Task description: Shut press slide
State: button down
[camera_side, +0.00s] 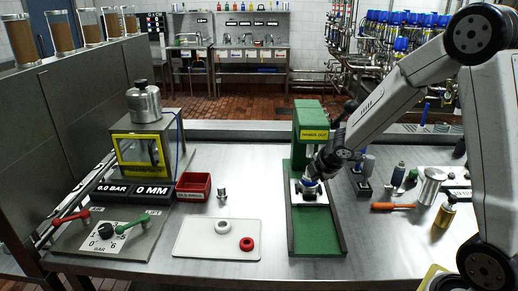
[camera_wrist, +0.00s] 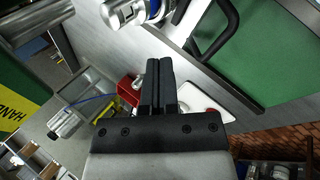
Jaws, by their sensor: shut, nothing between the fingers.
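The green press (camera_side: 309,118) with a yellow "HANDS OUT" label stands right of the middle in the side view. Its long green bed (camera_side: 318,232) runs toward the camera. A pale slide plate (camera_side: 312,199) sits on the bed in front of the press column and carries a silver and blue part (camera_side: 308,181). In the wrist view this part (camera_wrist: 130,10) is at the top edge, beside a black bar handle (camera_wrist: 230,20) over the green bed (camera_wrist: 268,60). My gripper (camera_wrist: 160,65) is shut and empty. In the side view it is near the column, partly hidden by my wrist.
A white tray (camera_side: 190,246) with a white ring (camera_side: 222,226) and red ring (camera_side: 247,244) lies left of the press. A red bin (camera_side: 193,186) is behind it. An orange-handled tool (camera_side: 393,206) and several cans crowd the right side.

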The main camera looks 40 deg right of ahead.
aim_at(299, 189)
jog(key=shift+s+a+m+t+y, duration=0.15)
jog(key=shift+s+m+t+y, duration=0.1)
jog(key=shift+m, duration=0.85)
jog(key=shift+s+a+m+t+y, duration=0.15)
jog(key=shift+s+m+y, duration=0.1)
jog(key=shift+m, duration=0.85)
jog(key=shift+s+a+m+t+y, duration=0.1)
jog(key=shift+s+m+t+y, duration=0.15)
jog(key=shift+m, duration=0.85)
jog(key=shift+w+f, duration=0.15)
jog(key=shift+x, duration=4.75)
jog(key=shift+d, duration=0.15)
jog(key=shift+w+d+f, duration=0.1)
jog(key=shift+w+d, duration=1.65)
jog(key=shift+w, duration=0.05)
jog(key=v, duration=1)
